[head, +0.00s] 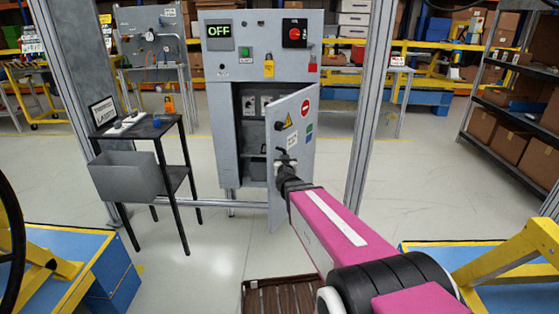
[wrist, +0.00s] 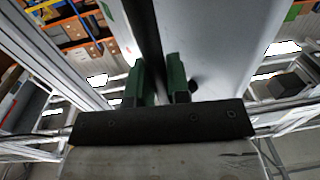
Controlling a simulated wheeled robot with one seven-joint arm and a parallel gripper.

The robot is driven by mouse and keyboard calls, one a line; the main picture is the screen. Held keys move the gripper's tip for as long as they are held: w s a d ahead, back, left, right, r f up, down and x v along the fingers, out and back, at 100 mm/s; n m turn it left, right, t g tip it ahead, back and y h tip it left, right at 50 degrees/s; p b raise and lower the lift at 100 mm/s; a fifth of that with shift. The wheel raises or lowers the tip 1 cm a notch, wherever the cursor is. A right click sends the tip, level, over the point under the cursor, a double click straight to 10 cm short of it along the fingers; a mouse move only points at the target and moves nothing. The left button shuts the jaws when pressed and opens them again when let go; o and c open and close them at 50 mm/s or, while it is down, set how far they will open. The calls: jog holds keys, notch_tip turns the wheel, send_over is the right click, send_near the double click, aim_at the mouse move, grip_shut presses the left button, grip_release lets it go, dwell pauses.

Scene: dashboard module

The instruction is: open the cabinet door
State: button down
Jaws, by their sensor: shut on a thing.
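The grey electrical cabinet (head: 232,75) stands in the middle of the head view. Its lower door (head: 303,150) is partly open, swung outward to the right, with signs and labels on its face. The door also fills the upper right of the wrist view (wrist: 215,40). My gripper (head: 285,162) is at the door's handle, at its free edge. In the wrist view the green fingers of my gripper (wrist: 160,82) are shut on a dark bar, the door handle (wrist: 147,35). The grip itself is small and partly hidden in the head view.
Inside the cabinet, shelves with several devices (head: 258,103) show. A small dark table (head: 150,128) with a grey bin (head: 128,174) stands to the left. Upright metal posts (head: 370,110) flank the cabinet. A shelf with boxes (head: 515,120) stands at the right. A brown pallet (head: 283,296) lies on the floor in front.

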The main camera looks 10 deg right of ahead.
jog(key=shift+s+d, duration=0.35)
jog(key=shift+d, duration=0.3)
jog(key=c, duration=1.1)
grip_release()
